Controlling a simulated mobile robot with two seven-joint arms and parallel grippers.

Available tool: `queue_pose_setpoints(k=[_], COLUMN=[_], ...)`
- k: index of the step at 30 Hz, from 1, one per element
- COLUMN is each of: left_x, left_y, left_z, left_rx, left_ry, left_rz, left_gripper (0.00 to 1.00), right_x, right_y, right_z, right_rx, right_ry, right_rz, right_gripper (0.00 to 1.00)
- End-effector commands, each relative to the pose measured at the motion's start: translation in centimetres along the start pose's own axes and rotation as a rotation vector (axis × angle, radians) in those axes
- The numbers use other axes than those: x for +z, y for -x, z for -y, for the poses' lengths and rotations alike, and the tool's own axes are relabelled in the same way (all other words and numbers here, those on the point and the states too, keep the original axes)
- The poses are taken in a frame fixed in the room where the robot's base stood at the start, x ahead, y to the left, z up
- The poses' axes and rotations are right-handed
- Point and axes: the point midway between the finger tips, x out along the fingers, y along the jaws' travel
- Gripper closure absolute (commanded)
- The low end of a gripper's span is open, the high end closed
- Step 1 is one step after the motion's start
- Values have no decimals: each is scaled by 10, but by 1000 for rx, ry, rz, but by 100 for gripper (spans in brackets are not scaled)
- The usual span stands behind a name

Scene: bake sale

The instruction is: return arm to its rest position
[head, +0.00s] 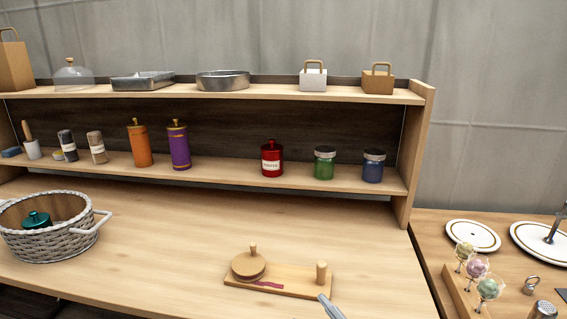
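Neither of my grippers can be made out for sure in the head view. A narrow light-grey piece (331,308) enters at the bottom edge, in front of the small wooden board, with its tip pointing up and left. Only its end shows, and I cannot tell whether it is a utensil or part of my arm.
A wooden board (300,287) holds a round lidded stack and a peg. A white wicker basket (52,246) with a teal-lidded item stands left. Shelves (205,176) with jars, shakers, pans and bags line the back. A right table has plates (473,235) and cake pops (477,267).

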Motion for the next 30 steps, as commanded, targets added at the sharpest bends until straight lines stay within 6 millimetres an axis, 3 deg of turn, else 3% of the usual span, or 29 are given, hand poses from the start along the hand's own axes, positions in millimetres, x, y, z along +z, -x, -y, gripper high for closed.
queue_pose_setpoints(k=[3, 5, 9, 12, 16, 20, 30], left_x=[0, 0, 0, 0, 0, -17, -18], left_y=[0, 0, 0, 0, 0, 12, 14], left_z=[0, 0, 0, 0, 0, 0, 0], left_rx=[0, 0, 0, 0, 0, 0, 0], left_ry=[0, 0, 0, 0, 0, 0, 0], left_rz=[0, 0, 0, 0, 0, 0, 0], left_gripper=[100, 100, 100, 100, 100, 100, 100], right_x=[54, 78, 121, 138, 146, 130, 129], right_y=[50, 79, 156, 210, 266, 254, 253], right_z=[7, 14, 35, 52, 71, 57, 56], right_rx=[53, 75, 114, 131, 143, 142, 141], right_ry=[-177, -262, -450, -566, -679, -671, -669], right_rz=[264, 394, 686, 865, 1041, 1024, 1024], right_gripper=[45, 45, 45, 45, 45, 45, 45])
